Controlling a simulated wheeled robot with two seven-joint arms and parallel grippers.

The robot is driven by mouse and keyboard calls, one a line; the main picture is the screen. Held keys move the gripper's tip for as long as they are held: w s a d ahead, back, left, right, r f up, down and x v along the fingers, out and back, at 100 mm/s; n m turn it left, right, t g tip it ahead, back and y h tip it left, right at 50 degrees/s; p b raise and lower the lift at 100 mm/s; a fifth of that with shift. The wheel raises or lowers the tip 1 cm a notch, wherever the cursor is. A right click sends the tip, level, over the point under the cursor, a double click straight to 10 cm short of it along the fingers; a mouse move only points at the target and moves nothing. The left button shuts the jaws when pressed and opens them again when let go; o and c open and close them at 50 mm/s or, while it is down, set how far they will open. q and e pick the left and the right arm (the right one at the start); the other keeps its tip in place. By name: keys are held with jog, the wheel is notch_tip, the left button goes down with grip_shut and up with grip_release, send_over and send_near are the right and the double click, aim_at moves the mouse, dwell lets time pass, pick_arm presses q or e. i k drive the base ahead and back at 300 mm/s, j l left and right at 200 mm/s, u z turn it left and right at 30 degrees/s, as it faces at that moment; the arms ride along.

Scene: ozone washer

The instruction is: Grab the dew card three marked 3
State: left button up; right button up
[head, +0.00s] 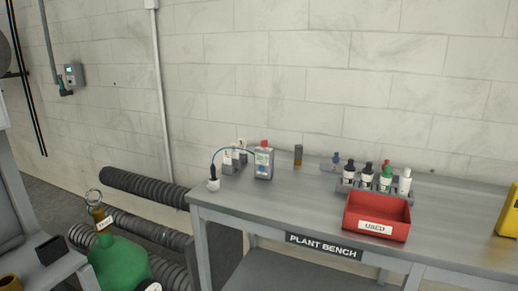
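A small grey rack (235,167) stands on the left part of the steel bench, beside a grey meter. Small pale upright pieces (229,155) stand in it; they may be cards, but their markings are too small to read. I cannot tell which piece, if any, is marked 3. The grey meter (264,164) has a red top and partly blocks the rack's right side. Neither of my grippers is in view.
The bench (300,196), labelled PLANT BENCH, holds a red bin (376,218) marked USED, a row of bottles (366,177), a brown vial (298,155) and a cabled probe (213,178). A green cylinder (120,262) and black corrugated hoses (150,186) are at left.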

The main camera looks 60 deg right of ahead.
aim_at(242, 142)
jog(key=z, duration=1.7)
